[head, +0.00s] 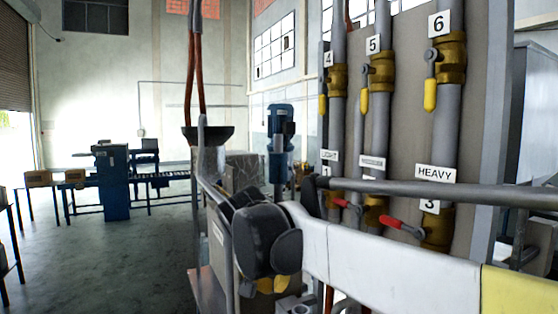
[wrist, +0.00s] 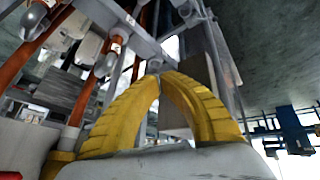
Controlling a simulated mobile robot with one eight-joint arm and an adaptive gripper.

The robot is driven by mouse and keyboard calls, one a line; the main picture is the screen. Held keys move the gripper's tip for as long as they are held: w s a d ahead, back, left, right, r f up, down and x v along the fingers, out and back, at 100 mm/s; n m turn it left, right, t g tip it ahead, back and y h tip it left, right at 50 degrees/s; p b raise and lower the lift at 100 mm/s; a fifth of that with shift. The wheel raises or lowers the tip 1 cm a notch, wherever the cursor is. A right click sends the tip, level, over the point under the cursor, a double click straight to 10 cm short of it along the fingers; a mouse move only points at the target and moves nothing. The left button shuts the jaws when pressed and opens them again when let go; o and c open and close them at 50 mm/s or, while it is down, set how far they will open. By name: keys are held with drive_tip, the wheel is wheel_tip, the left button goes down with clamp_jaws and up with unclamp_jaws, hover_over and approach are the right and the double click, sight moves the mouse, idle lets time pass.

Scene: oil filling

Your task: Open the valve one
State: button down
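Valve one is on the leftmost pipe, under the "LIGHT" label (head: 329,156). Its handle and body are mostly hidden behind the grey rail and my arm in the head view. The two lower valves beside it show red handles: valve two's handle (head: 346,204) and valve three's handle (head: 404,226), under the "HEAVY" label. My gripper's yellow fingers (wrist: 160,76) arch together in the wrist view, with tips meeting and nothing visible between them. In the head view only a bit of yellow shows below my black wrist joint. The gripper looks apart from valve one.
Upper valves four (head: 337,78), five (head: 380,72) and six (head: 451,58) have yellow handles hanging down. A grey rail (head: 440,192) crosses in front of the lower valves. A blue machine and conveyor (head: 112,182) stand at far left. The floor (head: 130,250) between is open.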

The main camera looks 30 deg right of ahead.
drive_tip(key=w+d+r+m+g+h+p, duration=0.2)
drive_tip(key=w+d+r+m+h+p, duration=0.15)
drive_tip(key=w+d+r+p, duration=0.45)
drive_tip(key=w+d+r+m+g+h+p, duration=0.1)
drive_tip(key=w+d+r+m+h+p, duration=0.15)
drive_tip(key=w+r+m+p, duration=0.4)
drive_tip(key=w+d+r+m+g+h+p, duration=0.2)
drive_tip(key=w+d+r+p, duration=0.35)
drive_tip(key=w+r, duration=0.4)
drive_tip(key=shift+m, duration=0.3)
drive_tip(key=d, duration=0.3)
drive_tip(key=s+d+f, duration=0.1)
drive_tip(key=d, duration=0.2)
drive_tip(key=s+d+f+p, duration=0.1)
drive_tip(key=d, duration=0.2)
drive_tip(key=shift+s+d+f, duration=0.1)
drive_tip(key=shift+s+d, duration=0.1)
wheel_tip(320, 180, down, 3)
drive_tip(key=shift+f+p, duration=0.15)
drive_tip(key=shift+p, duration=0.25)
drive_tip(key=shift+w+a+f, duration=0.1)
drive_tip(key=shift+a+f, duration=0.15)
drive_tip(key=shift+f, duration=0.25)
drive_tip(key=shift+d, duration=0.1)
drive_tip(key=shift+w+f+b, duration=0.2)
drive_tip(key=shift+f+b, duration=0.15)
drive_tip(key=shift+f, duration=0.2)
